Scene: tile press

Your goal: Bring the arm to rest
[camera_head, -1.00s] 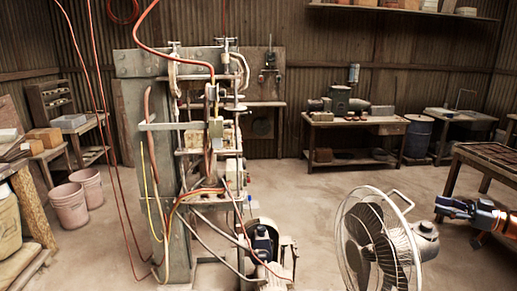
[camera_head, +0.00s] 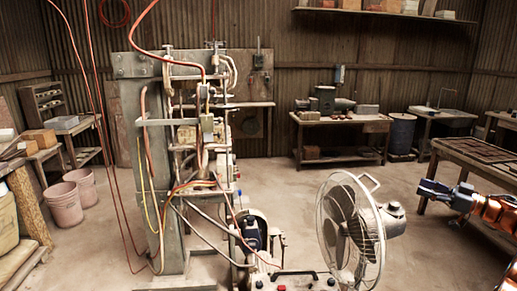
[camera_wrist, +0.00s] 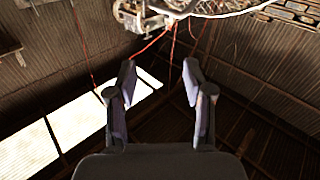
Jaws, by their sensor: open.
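My gripper (camera_head: 436,188) shows at the right of the head view, at the end of my orange arm (camera_head: 495,212). It points left, with the pedestal fan (camera_head: 347,232) to its left and the dark-topped table (camera_head: 478,152) behind it. In the wrist view my gripper (camera_wrist: 157,85) has its two fingers spread apart. Nothing is between them. Beyond the fingers are the corrugated walls and a bright opening (camera_wrist: 65,125).
The tall tile press (camera_head: 155,130) with hoses stands left of centre. Pink buckets (camera_head: 65,205) are on the floor at left. A workbench (camera_head: 340,122) is at the back wall. Open floor (camera_head: 290,190) lies between press, fan and bench.

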